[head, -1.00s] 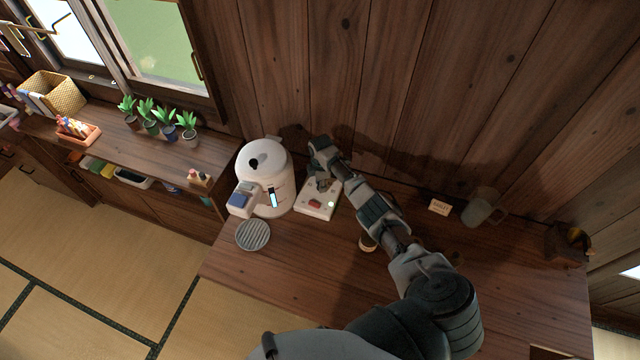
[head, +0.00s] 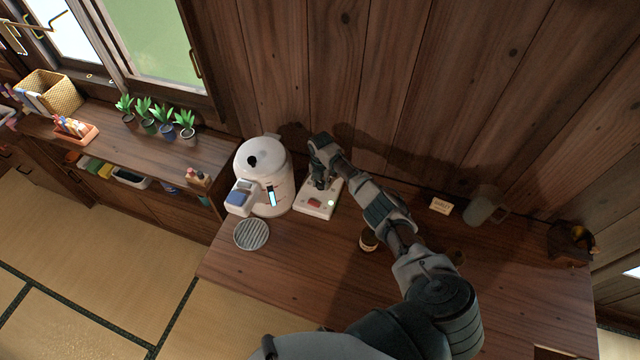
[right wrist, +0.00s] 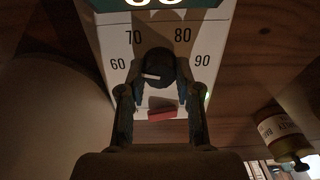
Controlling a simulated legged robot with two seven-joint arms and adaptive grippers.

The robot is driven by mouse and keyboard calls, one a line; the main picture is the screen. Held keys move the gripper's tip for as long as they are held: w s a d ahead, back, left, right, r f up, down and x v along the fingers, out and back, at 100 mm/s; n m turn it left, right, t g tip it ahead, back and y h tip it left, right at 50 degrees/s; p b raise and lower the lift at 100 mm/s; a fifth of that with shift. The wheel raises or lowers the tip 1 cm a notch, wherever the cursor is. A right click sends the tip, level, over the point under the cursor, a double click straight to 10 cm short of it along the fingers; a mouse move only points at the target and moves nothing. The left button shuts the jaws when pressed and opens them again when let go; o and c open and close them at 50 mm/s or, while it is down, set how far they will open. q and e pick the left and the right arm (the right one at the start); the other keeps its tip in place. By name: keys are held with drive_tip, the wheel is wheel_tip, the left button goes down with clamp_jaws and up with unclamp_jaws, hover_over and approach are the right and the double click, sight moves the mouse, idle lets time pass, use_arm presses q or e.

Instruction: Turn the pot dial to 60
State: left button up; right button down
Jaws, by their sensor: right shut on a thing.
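A white panel (head: 313,208) with a red switch and a small green light stands beside the white pot (head: 277,190) on the table. In the right wrist view the panel's dark round dial (right wrist: 158,64) sits among the numbers 60, 70, 80 and 90. The dial's white mark points left, roughly toward the 60 side. My right gripper (right wrist: 158,78) has its two fingers on either side of the dial, shut on it. In the head view my right gripper (head: 319,184) reaches down onto the panel and hides the dial. My left gripper is not in view.
A round grey grille (head: 251,234) lies in front of the pot. A small jar (head: 368,240) stands under my right arm. A mug (head: 484,208) and a small label card (head: 440,206) are to the right. The table's front left is clear.

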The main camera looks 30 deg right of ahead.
sight(322, 181)
drive_tip(key=shift+w+d+r+n+b, duration=0.1)
drive_tip(key=shift+d+r+n+b, duration=0.1)
drive_tip(key=shift+n, duration=0.55)
drive_tip(key=shift+w+d+r+n+b, duration=0.1)
drive_tip(key=shift+n+b, duration=0.05)
drive_tip(key=shift+n, duration=0.6)
drive_tip(key=shift+w+a, duration=0.1)
drive_tip(key=c, duration=0.8)
unclamp_jaws()
drive_tip(key=shift+f, duration=0.2)
drive_tip(key=shift+r, duration=0.1)
wheel_tip(322, 181, up, 12)
drive_tip(key=shift+f, duration=0.2)
